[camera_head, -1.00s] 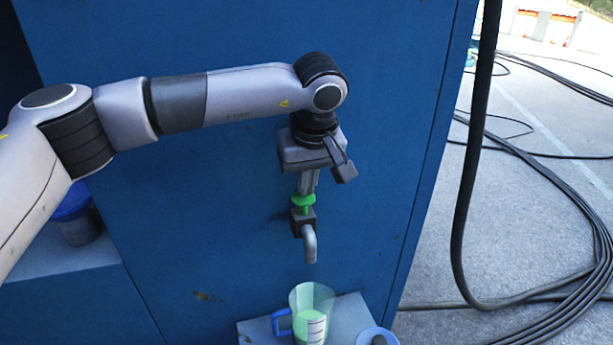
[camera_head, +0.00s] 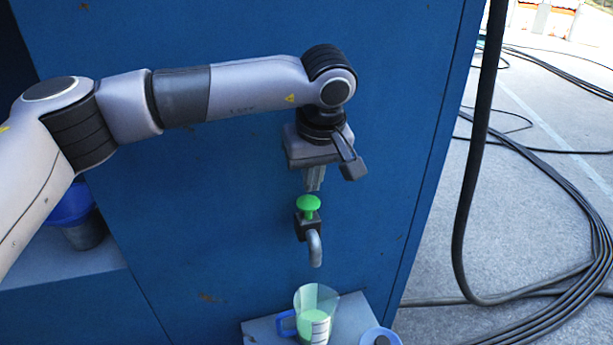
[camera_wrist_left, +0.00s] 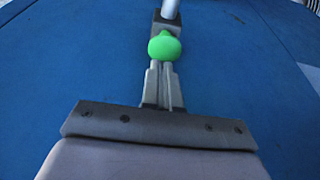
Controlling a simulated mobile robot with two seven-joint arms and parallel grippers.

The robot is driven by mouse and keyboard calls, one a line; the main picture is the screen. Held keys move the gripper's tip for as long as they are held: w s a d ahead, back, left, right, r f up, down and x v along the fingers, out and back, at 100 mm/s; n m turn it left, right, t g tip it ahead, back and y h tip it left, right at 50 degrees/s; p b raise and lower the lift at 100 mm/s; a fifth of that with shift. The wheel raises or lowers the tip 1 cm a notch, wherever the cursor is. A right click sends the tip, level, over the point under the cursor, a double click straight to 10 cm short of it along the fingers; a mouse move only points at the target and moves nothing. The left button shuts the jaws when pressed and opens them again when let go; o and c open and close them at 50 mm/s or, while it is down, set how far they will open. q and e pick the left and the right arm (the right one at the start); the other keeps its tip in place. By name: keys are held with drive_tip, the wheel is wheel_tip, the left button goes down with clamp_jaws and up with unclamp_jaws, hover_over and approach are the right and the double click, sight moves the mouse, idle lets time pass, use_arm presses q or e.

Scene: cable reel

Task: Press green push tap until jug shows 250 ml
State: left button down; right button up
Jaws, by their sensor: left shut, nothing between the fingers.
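The green push tap (camera_head: 308,204) has a round green button on a dark block with a grey spout (camera_head: 315,248) pointing down, fixed to the blue wall. My left gripper (camera_head: 314,186) is shut and empty, with its fingertips just above the button and a small gap between. In the left wrist view the green button (camera_wrist_left: 165,45) shows just past the shut fingertips (camera_wrist_left: 161,68). The clear jug (camera_head: 316,312) with a blue handle stands below the spout and holds green liquid; its scale is too small to read. My right gripper is not in view.
The jug stands on a grey ledge (camera_head: 262,330), with a blue-rimmed round thing (camera_head: 380,337) beside it. A blue-topped container (camera_head: 78,215) stands on a shelf at left. A thick black cable (camera_head: 474,170) hangs at right, and more cables lie on the ground.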

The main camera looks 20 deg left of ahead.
use_arm(q)
drive_tip(key=v, duration=1)
drive_tip(key=shift+r+b, duration=0.3)
drive_tip(key=shift+b, duration=0.05)
drive_tip(key=shift+w+a, duration=0.1)
idle(0.7)
